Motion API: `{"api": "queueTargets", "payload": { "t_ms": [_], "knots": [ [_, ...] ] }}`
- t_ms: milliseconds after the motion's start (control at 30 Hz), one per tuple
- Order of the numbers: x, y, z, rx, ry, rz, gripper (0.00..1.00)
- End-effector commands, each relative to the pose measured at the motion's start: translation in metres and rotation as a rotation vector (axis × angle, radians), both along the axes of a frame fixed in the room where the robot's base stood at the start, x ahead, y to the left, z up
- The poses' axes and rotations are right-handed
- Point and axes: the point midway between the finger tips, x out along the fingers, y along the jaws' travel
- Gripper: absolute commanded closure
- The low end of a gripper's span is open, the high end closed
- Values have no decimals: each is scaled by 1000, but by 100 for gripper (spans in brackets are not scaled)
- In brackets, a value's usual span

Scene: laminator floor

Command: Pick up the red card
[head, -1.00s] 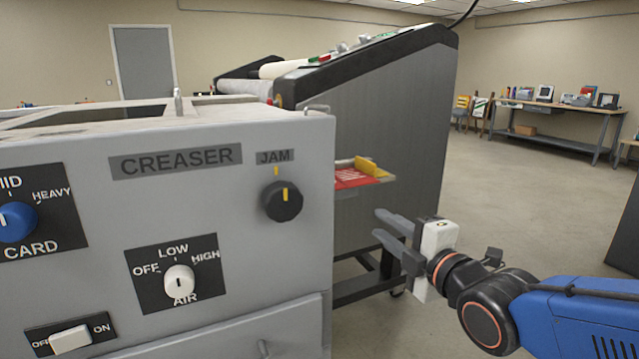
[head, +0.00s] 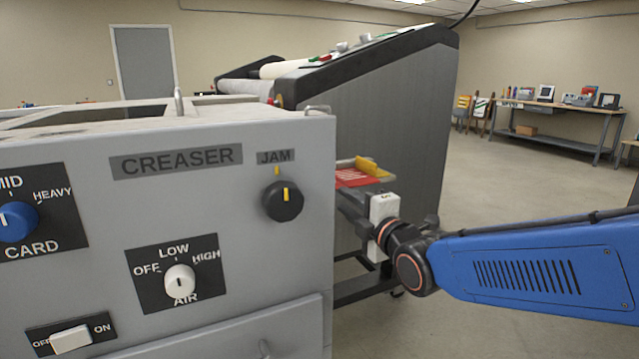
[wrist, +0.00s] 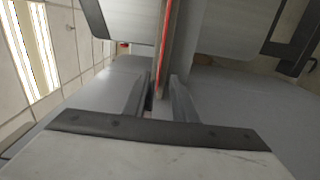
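The red card (head: 352,178) lies on a small tray (head: 384,179) that sticks out to the right of the creaser in the head view, beside a yellow piece. My gripper (head: 346,200) is just below and in front of the tray, its fingertips partly hidden behind the creaser's edge. In the wrist view the card shows nearly edge-on as a thin red strip (wrist: 165,48). My fingers (wrist: 163,88) are apart, in line with either side of that strip. I cannot tell whether they touch it.
The grey creaser (head: 220,210) with its knobs fills the left of the head view, close to my gripper. A large grey machine (head: 410,110) stands behind the tray. Open floor (head: 510,180) lies to the right, with a workbench (head: 560,107) farther back.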

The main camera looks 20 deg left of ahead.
Motion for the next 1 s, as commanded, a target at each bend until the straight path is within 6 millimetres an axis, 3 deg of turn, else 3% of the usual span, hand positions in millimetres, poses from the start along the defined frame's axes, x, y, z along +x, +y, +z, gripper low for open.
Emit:
{"api": "queueTargets", "payload": {
  "t_ms": [267, 633, 900, 1000],
  "knots": [
    [9, 9, 0, 0, 0, 0, 75],
    [40, 38, -1, -2, 1, 0, 75],
    [43, 41, 0, 0, 0, 0, 75],
    [43, 41, 0, 0, 0, 0, 96]
  ]
}}
